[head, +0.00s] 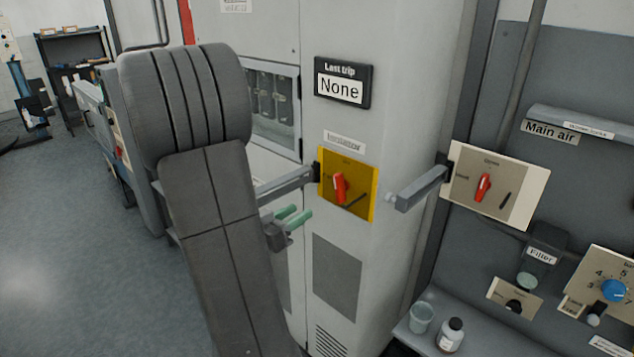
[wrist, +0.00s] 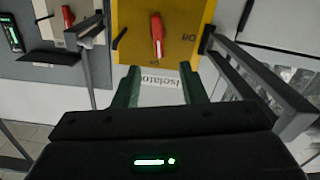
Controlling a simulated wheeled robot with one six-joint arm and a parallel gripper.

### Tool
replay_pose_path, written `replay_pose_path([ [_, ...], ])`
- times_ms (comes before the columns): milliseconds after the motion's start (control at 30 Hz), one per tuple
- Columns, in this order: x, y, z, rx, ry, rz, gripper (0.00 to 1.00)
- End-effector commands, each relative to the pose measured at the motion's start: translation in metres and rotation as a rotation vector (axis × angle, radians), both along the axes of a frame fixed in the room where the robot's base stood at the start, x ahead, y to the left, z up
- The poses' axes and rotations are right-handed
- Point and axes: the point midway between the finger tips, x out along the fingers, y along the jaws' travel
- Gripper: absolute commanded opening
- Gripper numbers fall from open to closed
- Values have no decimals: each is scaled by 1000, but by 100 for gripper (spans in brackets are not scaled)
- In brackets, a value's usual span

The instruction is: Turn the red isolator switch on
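The red isolator switch (head: 340,187) sits on a yellow plate (head: 364,186) on the grey cabinet, below an "Isolator" label (head: 345,142). Its handle stands roughly upright. In the wrist view, which is upside down, the red handle (wrist: 157,36) is ahead, with "ON" marked to its right on the yellow plate (wrist: 178,14). My gripper (head: 293,217) is in front of the cabinet, lower left of the switch. In the wrist view its green fingers (wrist: 160,86) are apart, with nothing between them. They are below the handle in that picture and do not visibly touch it.
Grey bars stick out left (head: 286,184) and right (head: 420,188) of the yellow plate. A similar red switch (head: 483,187) on a beige plate is at right, by "Main air". A shelf (head: 402,328) below holds a cup (head: 421,317) and a bottle (head: 450,336).

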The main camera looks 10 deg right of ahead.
Motion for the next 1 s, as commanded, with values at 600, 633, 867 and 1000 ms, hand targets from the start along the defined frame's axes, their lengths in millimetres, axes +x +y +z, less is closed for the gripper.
replay_pose_path([
  [600, 58, -77, 2, -1, 0, -7, 38],
  [633, 61, -81, 2, -1, 1, -6, 38],
  [867, 79, -103, 1, -1, 0, -3, 38],
  [1000, 83, -108, 1, -1, -1, -3, 38],
])
